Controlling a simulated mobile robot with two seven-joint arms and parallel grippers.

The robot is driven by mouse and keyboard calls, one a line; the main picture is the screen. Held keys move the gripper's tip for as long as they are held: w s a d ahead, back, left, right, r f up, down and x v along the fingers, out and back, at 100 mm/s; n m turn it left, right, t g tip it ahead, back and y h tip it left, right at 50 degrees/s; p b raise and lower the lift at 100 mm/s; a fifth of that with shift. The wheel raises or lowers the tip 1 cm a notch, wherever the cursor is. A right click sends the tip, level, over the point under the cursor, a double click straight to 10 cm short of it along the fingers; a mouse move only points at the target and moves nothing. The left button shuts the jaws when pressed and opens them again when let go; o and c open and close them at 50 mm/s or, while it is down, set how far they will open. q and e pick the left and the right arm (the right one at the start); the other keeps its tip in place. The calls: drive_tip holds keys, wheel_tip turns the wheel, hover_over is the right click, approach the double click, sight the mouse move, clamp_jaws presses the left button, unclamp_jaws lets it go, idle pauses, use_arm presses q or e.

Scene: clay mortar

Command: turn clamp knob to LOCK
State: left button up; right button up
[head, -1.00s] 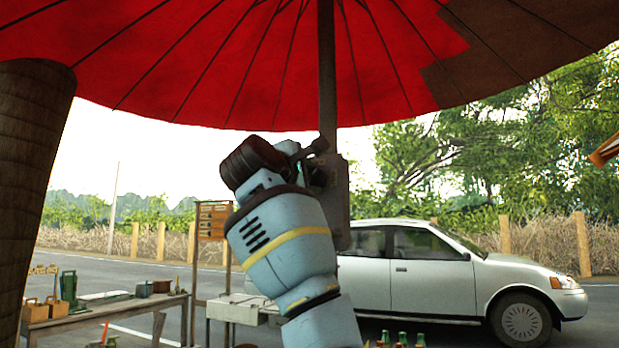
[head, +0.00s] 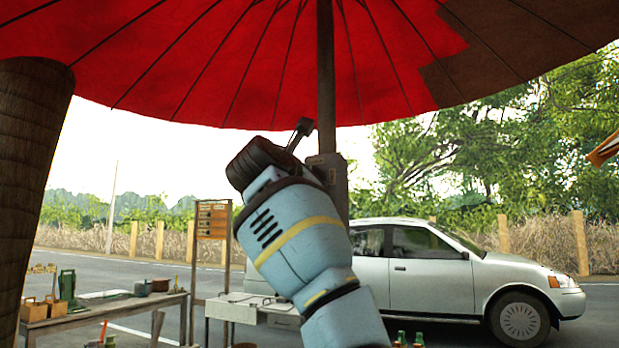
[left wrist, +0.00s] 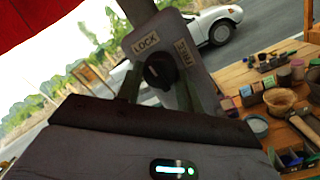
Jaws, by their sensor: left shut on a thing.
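The clamp is a grey box (head: 328,172) on the umbrella pole (head: 326,80), partly hidden behind my left gripper in the head view. In the left wrist view the clamp's grey plate (left wrist: 190,45) carries a round black knob (left wrist: 159,72). The LOCK label (left wrist: 145,42) sits at the knob's upper left; a second label (left wrist: 184,53), turned sideways and hard to read, sits at its right. A small pale mark shows on the knob's upper left side. My left gripper (left wrist: 157,88) has a finger on each side of the knob and is shut on it. My right gripper is out of view.
A red umbrella canopy (head: 250,60) spreads overhead. A thick brown post (head: 35,180) stands at the left. A wooden table (left wrist: 255,75) with jars and a bowl lies right in the wrist view. A silver car (head: 430,270) stands on the road behind.

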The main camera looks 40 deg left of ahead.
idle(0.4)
use_arm(q)
drive_tip(key=o, duration=1)
drive_tip(key=v, duration=0.7)
drive_tip(key=shift+s, duration=0.45)
drive_tip(key=shift+d+f, duration=0.1)
drive_tip(key=shift+f, duration=0.05)
